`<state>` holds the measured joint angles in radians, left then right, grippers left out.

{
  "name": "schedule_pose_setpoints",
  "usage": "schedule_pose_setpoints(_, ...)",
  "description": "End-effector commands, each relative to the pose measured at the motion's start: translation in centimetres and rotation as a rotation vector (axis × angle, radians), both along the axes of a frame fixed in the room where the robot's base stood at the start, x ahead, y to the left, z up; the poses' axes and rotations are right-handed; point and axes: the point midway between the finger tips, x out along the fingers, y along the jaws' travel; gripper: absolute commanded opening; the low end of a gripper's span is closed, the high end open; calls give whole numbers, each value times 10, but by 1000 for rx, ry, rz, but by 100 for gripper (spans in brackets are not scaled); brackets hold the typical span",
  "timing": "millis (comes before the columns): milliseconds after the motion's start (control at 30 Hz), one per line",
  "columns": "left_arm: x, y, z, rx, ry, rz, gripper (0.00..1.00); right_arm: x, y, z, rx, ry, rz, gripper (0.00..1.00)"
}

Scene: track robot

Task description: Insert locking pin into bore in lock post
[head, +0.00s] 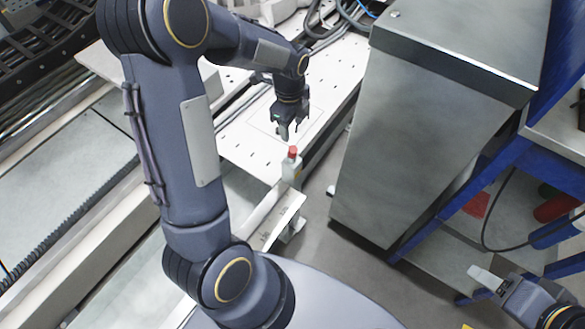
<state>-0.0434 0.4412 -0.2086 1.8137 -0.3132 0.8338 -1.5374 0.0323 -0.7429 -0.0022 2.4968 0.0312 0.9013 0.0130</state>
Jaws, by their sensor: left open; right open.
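My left gripper (290,131) hangs from the arm that comes in from the left. It is open and points down over the white perforated table, with nothing seen between its fingers. A small grey upright piece (292,172) with a red cap (293,151) stands at the table's near edge, just below the gripper in the picture and apart from it. I cannot tell whether this is the lock post or the locking pin. No bore can be made out.
The white table (253,150) has a thin outlined rectangle under my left gripper. A large grey metal cabinet (400,135) stands right of the table. A blue-framed shelf (480,170) with red items is beyond it. Cables (330,25) lie at the back.

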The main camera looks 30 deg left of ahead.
Motion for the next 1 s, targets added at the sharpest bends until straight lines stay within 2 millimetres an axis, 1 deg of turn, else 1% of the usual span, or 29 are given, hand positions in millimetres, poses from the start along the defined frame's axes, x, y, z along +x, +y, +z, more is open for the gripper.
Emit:
schedule_pose_setpoints(33, 4, 0, -15, 12, 10, -42, 51, 0, 0, -8, 0, 0, 0, 53)
schedule_pose_setpoints(133, 7, 1, -25, 23, 18, -86, 51, 0, 0, -10, 0, 0, 0, 53)
schedule_pose_setpoints(367, 6, 1, -50, 24, 19, -89, 51, 0, 0, -18, 0, -1, 0, 53)
schedule_pose_setpoints(633, -1, -2, -89, 23, 20, -88, 51, 0, 0, -33, 0, 0, 0, 53)
schedule_pose_setpoints(767, 0, -2, -98, 23, 18, -87, 51, 0, 0, -35, 0, 0, 0, 53)
schedule_pose_setpoints(1000, 0, -2, -98, 23, 17, -87, 51, 0, 0, -35, 0, 0, 0, 53)
